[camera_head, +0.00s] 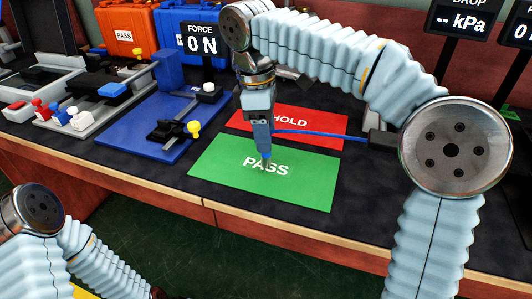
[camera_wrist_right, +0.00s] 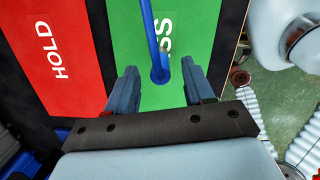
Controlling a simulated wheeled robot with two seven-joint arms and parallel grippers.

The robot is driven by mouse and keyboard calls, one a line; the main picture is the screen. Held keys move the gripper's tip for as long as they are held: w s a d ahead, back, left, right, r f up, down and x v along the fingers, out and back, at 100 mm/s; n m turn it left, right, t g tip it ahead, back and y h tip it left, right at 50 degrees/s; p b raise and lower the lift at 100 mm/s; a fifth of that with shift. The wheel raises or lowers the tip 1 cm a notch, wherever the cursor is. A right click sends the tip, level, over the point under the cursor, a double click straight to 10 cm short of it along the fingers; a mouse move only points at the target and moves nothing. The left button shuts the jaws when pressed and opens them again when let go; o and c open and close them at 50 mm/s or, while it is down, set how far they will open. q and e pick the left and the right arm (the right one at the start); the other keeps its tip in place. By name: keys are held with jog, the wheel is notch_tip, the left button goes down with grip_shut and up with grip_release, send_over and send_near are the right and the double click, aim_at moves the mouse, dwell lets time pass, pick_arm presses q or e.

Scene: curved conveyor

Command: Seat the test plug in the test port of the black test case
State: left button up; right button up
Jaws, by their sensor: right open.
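My right gripper (camera_head: 263,150) points down over the green PASS mat (camera_head: 305,192). In the right wrist view its two blue fingers (camera_wrist_right: 158,80) stand apart. A blue cable (camera_head: 320,134) runs from a dark block at the right to the gripper. In the right wrist view the cable (camera_wrist_right: 148,28) ends in a rounded blue end (camera_wrist_right: 160,75) between the fingers, with gaps on both sides. This may be the test plug; its tip is hard to make out. I cannot identify the black test case or its port for sure. My left gripper is out of view.
A red HOLD mat (camera_head: 322,124) lies behind the green one. A blue board (camera_head: 150,135) with a black clamp (camera_head: 170,131) and a grey fixture (camera_head: 75,112) stand left. Orange (camera_head: 128,28) and blue (camera_head: 190,22) cases stand behind. The dark bench front is clear.

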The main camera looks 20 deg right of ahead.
aim_at(267, 166)
jog(key=f, duration=0.4)
jog(key=shift+s+d, duration=0.1)
jog(key=shift+d, duration=0.1)
grip_shut()
jog(key=shift+r, duration=0.1)
